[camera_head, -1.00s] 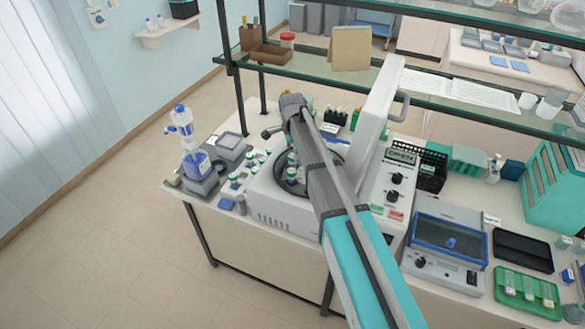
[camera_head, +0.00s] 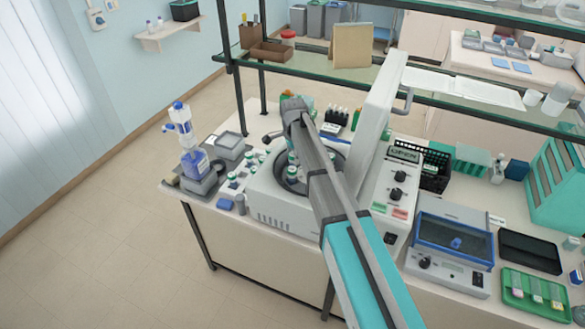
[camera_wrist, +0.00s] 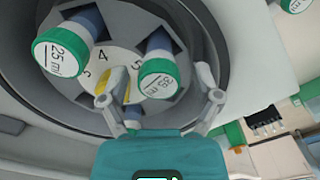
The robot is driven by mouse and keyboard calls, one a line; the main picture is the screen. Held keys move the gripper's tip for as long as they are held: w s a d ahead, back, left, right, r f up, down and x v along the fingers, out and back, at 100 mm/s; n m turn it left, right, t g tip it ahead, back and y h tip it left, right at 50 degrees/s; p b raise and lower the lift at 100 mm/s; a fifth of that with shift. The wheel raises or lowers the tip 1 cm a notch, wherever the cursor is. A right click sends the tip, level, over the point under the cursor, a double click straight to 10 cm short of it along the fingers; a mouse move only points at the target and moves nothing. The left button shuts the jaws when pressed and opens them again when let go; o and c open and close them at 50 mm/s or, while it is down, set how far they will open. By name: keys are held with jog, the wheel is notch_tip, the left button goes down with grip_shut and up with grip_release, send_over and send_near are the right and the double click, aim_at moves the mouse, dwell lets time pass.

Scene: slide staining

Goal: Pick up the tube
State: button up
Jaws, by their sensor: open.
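My gripper (camera_wrist: 160,97) is open, its two fingertips spread over the centrifuge rotor (camera_wrist: 112,66). A tube with a green-rimmed white cap (camera_wrist: 158,80) stands in a rotor slot and appears between the fingertips, nearer the right one. I see a gap on both sides and cannot tell the depth between cap and fingers. A second tube with a similar cap (camera_wrist: 60,52), marked 25 ml, sits in the rotor to the left. In the head view, the open centrifuge (camera_head: 268,205) shows a tube (camera_head: 292,173) beside my arm, which hides part of the bowl.
The raised centrifuge lid (camera_head: 375,110) stands close to the right of my arm. Several capped tubes (camera_head: 233,178) stand left of the centrifuge, near a wash bottle (camera_head: 190,150). A glass shelf (camera_head: 440,100) crosses behind.

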jog(key=shift+f+b, duration=0.6)
jog(key=shift+f, duration=0.3)
grip_shut()
jog(key=shift+r, duration=0.25)
notch_tip(320, 180, up, 12)
jog(key=p, duration=1.3)
jog(key=s+a, duration=0.3)
jog(key=s, duration=0.5)
jog(key=s+a+b, duration=0.1)
jog(key=s+a, duration=0.2)
jog(key=s, duration=0.6)
jog(key=shift+f, duration=0.2)
jog(key=shift+a, duration=0.1)
